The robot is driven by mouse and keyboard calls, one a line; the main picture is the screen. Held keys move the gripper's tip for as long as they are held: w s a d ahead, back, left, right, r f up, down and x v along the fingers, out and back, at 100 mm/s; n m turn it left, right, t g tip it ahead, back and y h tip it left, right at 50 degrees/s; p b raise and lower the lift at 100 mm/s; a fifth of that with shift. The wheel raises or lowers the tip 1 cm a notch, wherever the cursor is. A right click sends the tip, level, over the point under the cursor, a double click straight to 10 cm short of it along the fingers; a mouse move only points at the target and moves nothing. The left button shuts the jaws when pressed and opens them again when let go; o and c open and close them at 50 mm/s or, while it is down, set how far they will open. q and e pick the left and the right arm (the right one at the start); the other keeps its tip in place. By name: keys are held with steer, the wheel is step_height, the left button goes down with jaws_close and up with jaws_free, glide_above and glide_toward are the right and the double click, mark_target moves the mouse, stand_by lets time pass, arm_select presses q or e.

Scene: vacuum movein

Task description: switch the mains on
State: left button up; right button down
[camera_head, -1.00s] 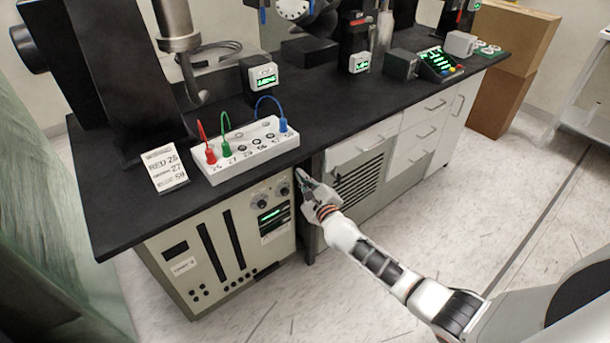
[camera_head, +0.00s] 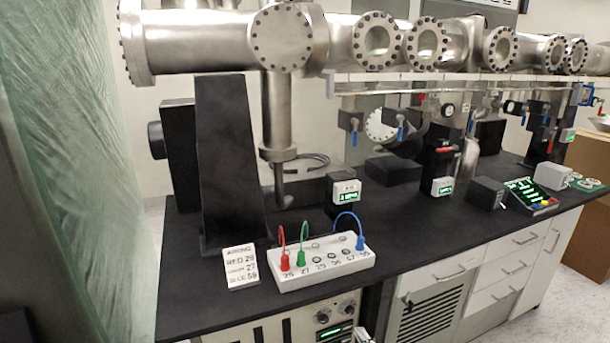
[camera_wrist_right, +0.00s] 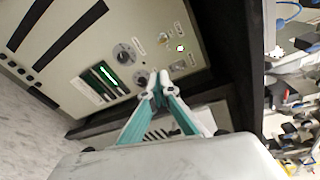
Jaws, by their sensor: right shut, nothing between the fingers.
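The beige control unit (camera_head: 275,332) stands under the bench, cut off by the bottom edge in the head view. My left gripper is out of view.
The black bench top (camera_head: 215,300) overhangs the unit. On it stand a white socket box (camera_head: 322,268) with red, green and blue leads, a wiring card (camera_head: 240,267) and small gauges (camera_head: 346,192). Steel vacuum piping (camera_head: 200,45) runs above. A vented cabinet (camera_head: 430,310) stands to the right.

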steer(key=s+d+f+n+g, duration=0.1)
steer(key=s+f+n, duration=0.3)
steer(key=s+n, duration=0.7)
steer(key=s+d+f+n+g+h, duration=0.1)
steer(key=s+f+n+g, duration=0.3)
steer(key=s+n, duration=0.7)
steer(key=s+d, duration=0.1)
steer(key=s, duration=0.8)
steer(key=shift+s+d+n+h, duration=0.15)
steer(key=shift+n+h, duration=0.15)
steer(key=shift+n, duration=0.1)
